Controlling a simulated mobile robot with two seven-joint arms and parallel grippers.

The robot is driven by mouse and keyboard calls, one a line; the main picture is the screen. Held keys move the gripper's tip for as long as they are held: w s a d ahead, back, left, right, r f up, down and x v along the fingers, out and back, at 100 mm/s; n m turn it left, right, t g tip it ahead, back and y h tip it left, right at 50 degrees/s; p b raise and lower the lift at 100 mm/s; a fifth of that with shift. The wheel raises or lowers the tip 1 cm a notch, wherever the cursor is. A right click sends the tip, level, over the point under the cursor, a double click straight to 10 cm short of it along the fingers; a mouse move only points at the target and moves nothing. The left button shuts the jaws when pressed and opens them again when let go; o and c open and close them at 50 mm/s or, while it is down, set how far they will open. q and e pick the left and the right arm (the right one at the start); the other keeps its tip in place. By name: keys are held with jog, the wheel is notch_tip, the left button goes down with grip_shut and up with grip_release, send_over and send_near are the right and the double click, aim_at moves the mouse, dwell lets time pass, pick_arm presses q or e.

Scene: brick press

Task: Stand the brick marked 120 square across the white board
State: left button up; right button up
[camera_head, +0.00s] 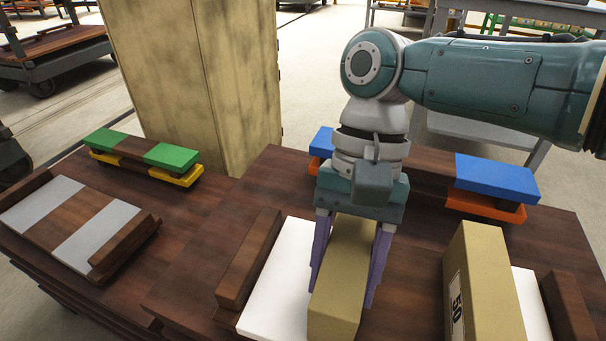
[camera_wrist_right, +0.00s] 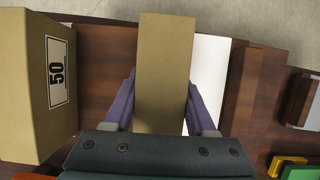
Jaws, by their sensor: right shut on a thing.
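My right gripper (camera_head: 344,288) is shut on a tan brick (camera_head: 341,268), with a purple finger on each long side. No number shows on the brick's visible faces. In the head view it is over or on the right part of a white board (camera_head: 280,275); whether it touches is hidden. In the right wrist view the held brick (camera_wrist_right: 165,50) sits between the fingers (camera_wrist_right: 163,100), with the white board (camera_wrist_right: 208,70) showing on its right side. My left gripper is in neither view.
A tan brick marked 50 (camera_head: 485,285) stands to the right, by another white board (camera_head: 530,305). A dark wooden rail (camera_head: 250,258) edges the left board. Blue-orange blocks (camera_head: 495,180) lie behind; a side table holds grey (camera_head: 100,236) and green (camera_head: 172,156) pieces. A tall tan cabinet (camera_head: 190,80) stands behind.

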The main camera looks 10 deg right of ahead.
aim_at(350, 244)
jog(key=o, duration=1.3)
jog(key=shift+f, duration=0.1)
jog(key=shift+o, duration=0.2)
jog(key=p+v, duration=0.3)
jog(key=v, duration=0.6)
jog(key=shift+r, duration=0.3)
jog(key=s+a+r+n+t+y+p, duration=0.1)
jog(key=s+a+r+n+t+p, duration=0.1)
jog(key=s+r+n+p, duration=0.65)
jog(key=s+a+r+m+t+p, duration=0.2)
jog(key=r+p, duration=0.4)
jog(key=p, duration=0.8)
jog(key=s+d+r+n+t+h+p, duration=0.1)
jog(key=s+d+r+t+h+p, duration=0.15)
jog(key=d+r+p, duration=0.5)
jog(key=s+d+r+n+t+h+p, duration=0.1)
jog(key=s+d+r+p, duration=0.25)
jog(key=r, duration=0.65)
notch_tip(350, 244, up, 36)
jog(key=p, duration=3.7)
jog(key=shift+s+a+r, duration=0.15)
jog(key=shift+s+a, duration=0.1)
